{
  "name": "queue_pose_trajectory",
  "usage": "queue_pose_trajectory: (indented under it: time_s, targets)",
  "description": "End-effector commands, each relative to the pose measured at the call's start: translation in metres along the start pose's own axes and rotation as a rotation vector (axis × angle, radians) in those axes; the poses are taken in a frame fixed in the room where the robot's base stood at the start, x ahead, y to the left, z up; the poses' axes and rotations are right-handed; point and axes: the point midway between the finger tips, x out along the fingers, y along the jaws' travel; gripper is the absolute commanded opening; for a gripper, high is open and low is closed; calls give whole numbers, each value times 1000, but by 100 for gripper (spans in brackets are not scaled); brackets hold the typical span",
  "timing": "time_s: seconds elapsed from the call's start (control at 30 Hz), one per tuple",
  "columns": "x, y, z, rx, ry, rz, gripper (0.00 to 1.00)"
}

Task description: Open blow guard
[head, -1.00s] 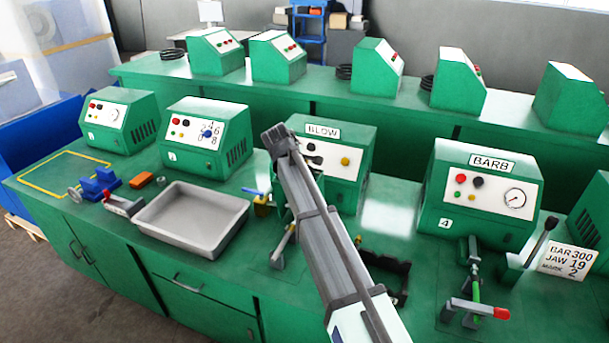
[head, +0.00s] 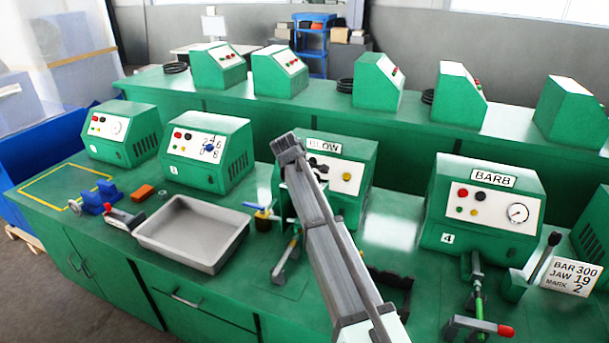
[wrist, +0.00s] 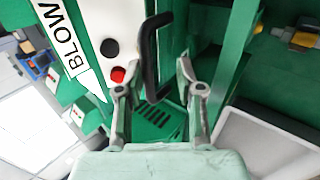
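The green BLOW machine (head: 345,150) stands at the middle of the front bench, partly hidden behind my arm. In the wrist view its white panel (wrist: 106,20) with a black and a red button is close, turned on its side. A black bent handle (wrist: 149,62), seemingly the guard's, stands out in front of the panel. My arm hides the guard in the head view.
A grey tray (head: 191,233) lies left of my arm. The BARB machine (head: 480,205) stands to the right, with a red-tipped lever (head: 500,330) before it. A dark frame (head: 396,280) lies on the bench beside my arm. A yellow fitting (head: 262,216) stands near the tray.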

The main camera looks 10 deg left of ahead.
Motion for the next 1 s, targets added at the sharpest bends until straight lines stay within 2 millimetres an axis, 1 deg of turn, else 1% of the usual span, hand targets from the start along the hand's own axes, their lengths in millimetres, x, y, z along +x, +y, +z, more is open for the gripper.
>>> queue_pose_trajectory:
  time_s: [0.23,0.37,0.47,0.8,0.9,1.0]
  targets:
    - [-1,-1,0,1,0,-1,37]
    - [-7,-1,0,2,1,-1,37]
    - [-18,-1,0,2,1,0,37]
    - [-82,-1,0,1,1,0,37]
    - [-98,0,0,1,1,1,37]
    - [-109,0,0,1,1,0,37]
